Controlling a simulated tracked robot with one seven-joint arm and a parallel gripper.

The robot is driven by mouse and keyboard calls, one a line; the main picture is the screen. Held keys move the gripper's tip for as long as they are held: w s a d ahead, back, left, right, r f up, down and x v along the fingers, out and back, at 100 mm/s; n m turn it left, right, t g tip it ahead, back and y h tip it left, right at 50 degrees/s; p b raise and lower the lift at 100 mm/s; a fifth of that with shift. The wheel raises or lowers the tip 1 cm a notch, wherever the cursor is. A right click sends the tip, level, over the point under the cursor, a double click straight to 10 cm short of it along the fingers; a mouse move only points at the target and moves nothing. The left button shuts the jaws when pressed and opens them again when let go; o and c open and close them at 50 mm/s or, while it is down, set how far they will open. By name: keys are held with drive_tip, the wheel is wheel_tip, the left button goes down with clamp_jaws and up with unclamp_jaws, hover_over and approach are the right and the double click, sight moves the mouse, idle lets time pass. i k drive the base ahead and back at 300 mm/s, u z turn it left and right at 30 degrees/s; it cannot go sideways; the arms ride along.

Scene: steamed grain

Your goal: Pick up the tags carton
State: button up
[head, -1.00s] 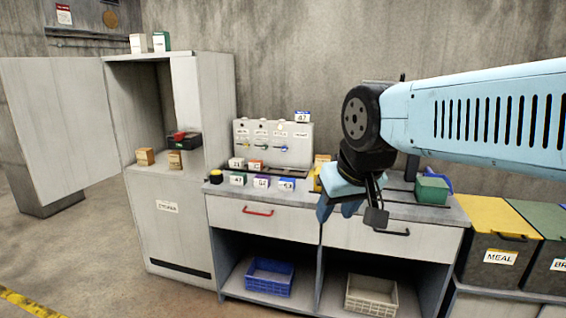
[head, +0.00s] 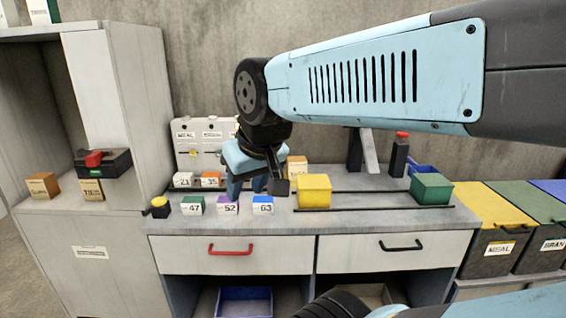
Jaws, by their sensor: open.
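Small tan cartons show in the head view. One carton (head: 43,185) stands at the left on the cabinet's ledge, and a second carton (head: 91,190) stands beside it, below a black box. A third carton (head: 297,167) stands on the bench, just right of my gripper. The lettering is too small to tell surely which is the tags carton. My gripper (head: 256,188) is open and points down over the bench behind the numbered blocks, well right of the cabinet cartons. It partly hides the bench behind it.
A black box with a red top (head: 103,162) sits above the second carton. Numbered blocks (head: 228,205) line the bench front. A yellow box (head: 314,191) and a green box (head: 431,188) stand right of my gripper. A panel (head: 200,140) stands behind.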

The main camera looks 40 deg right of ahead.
sight(295, 165)
drive_tip(key=z, duration=0.4)
drive_tip(key=i, duration=1)
drive_tip(key=z, duration=0.65)
drive_tip(key=k, duration=0.9)
drive_tip(key=z, duration=0.2)
drive_tip(key=i, duration=0.9)
drive_tip(key=u, duration=0.1)
